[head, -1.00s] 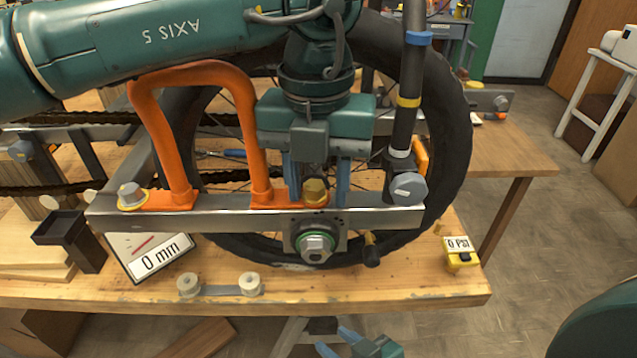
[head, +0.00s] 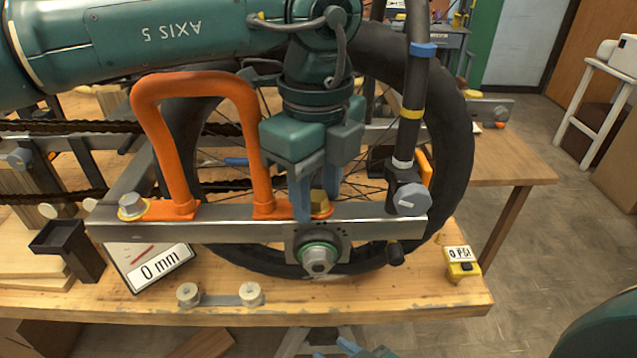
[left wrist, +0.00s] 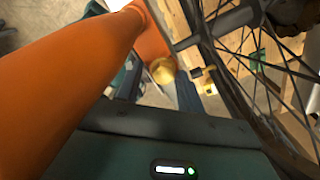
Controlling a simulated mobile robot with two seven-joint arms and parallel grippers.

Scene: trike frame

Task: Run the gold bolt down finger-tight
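The gold bolt (head: 319,204) stands upright at the right foot of the orange hoop bracket (head: 170,85), on the grey frame bar (head: 250,231). Its head shows just right of a finger. My left gripper (head: 318,192) points down over it, turned at an angle. In the left wrist view the bolt head (left wrist: 163,72) lies between the two spread fingers, with clear space on the right. I cannot tell how far the bolt is seated. My right gripper (head: 335,350) shows only as blue fingertips at the bottom edge, apparently apart.
The orange tube rises close left of my left gripper. A black post (head: 411,110) with coloured bands stands to the right, and the spoked wheel (head: 455,150) is behind. A "0 mm" sign (head: 160,263) leans below.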

